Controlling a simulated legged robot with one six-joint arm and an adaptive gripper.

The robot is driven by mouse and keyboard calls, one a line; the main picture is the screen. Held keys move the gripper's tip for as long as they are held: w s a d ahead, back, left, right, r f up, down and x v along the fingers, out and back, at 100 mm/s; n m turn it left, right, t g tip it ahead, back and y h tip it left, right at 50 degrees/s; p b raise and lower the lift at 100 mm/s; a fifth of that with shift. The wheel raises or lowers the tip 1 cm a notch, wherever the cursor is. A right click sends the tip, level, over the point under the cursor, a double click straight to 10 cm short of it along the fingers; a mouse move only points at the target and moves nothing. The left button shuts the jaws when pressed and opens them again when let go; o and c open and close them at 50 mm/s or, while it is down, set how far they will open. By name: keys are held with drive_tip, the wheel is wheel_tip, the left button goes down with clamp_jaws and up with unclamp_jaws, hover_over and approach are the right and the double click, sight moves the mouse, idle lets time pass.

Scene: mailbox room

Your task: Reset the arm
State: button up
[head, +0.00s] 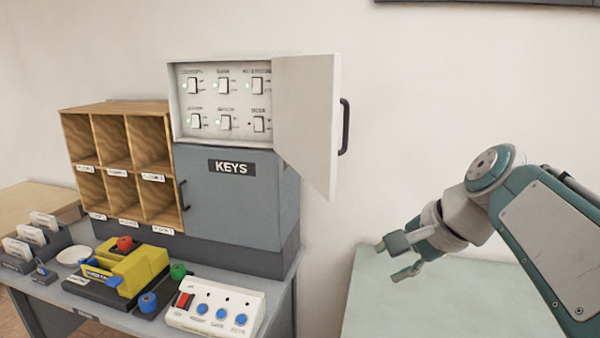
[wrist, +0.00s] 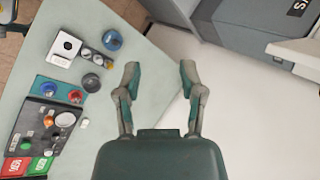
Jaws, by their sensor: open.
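My gripper (head: 392,257) is at the right in the head view, above a pale green table (head: 440,300), with its fingers pointing left and down. In the wrist view my gripper (wrist: 160,80) has its two fingers spread apart with nothing between them. Beyond the fingertips are the table's edge and a pale surface. My arm reaches in from the right side of the head view and is bent at the elbow.
A white switch box (head: 222,100) has its door (head: 306,120) standing open, left of my gripper. Below it is a grey KEYS cabinet (head: 235,200). A wooden pigeonhole shelf (head: 125,165) and a button panel (head: 215,308) are at the left. Control panels (wrist: 45,130) lie on the table.

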drive_tip(key=s+d+f+n+h, duration=0.1)
drive_tip(key=s+f+n+h, duration=0.4)
drive_tip(key=s+f+n, duration=0.6)
drive_tip(key=s+f, duration=0.3)
drive_tip(key=f, duration=0.1)
drive_tip(key=shift+d, duration=0.2)
drive_tip(key=shift+s, duration=0.1)
